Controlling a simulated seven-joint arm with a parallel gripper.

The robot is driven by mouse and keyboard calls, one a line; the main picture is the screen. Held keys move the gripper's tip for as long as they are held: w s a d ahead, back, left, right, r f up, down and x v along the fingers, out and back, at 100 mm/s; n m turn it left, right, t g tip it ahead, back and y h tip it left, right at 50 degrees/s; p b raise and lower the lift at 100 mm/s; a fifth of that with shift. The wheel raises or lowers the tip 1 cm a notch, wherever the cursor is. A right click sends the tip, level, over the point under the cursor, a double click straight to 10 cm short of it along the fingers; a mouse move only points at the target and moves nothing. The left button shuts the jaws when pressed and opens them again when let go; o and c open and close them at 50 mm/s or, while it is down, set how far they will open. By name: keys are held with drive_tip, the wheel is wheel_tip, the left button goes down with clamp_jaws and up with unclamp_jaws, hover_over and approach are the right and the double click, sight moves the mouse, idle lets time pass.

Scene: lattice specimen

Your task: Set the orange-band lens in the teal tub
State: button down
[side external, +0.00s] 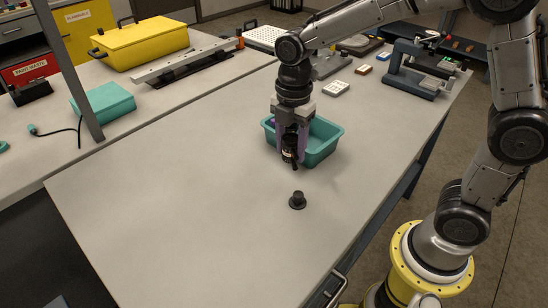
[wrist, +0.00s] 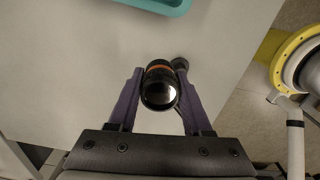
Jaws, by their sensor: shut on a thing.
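My gripper (wrist: 160,92) has purple fingers shut on the orange-band lens (wrist: 158,88), a black cylinder with a thin orange ring and a glossy glass end. In the side view my gripper (side external: 291,149) points down and holds the lens (side external: 289,156) in front of the teal tub (side external: 327,150), as seen from that camera. The tub is open at the top, and my gripper hides part of its left side. In the wrist view only the tub's edge (wrist: 160,6) shows at the top. The lens appears to be above the table.
A small black knob-like object (side external: 297,200) stands on the table nearer the camera; a dark round piece (wrist: 180,63) shows behind the lens in the wrist view. Small boxes (side external: 336,89) and a grey fixture (side external: 415,75) lie farther back. The table's left part is clear.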

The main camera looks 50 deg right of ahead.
drive_tip(key=s+d+r, duration=0.1)
drive_tip(key=s+r, duration=0.2)
drive_tip(key=s, duration=0.5)
drive_tip(key=m, duration=1.1)
hover_over(312, 142)
drive_tip(key=s+a, duration=0.2)
drive_tip(key=a, duration=0.2)
drive_tip(key=f, duration=0.7)
drive_tip(key=shift+s+d+f, duration=0.2)
drive_tip(key=shift+d+f, duration=0.05)
drive_tip(key=shift+f, duration=2.2)
drive_tip(key=shift+f, duration=0.1)
drive_tip(key=shift+c, duration=1.6)
unclamp_jaws()
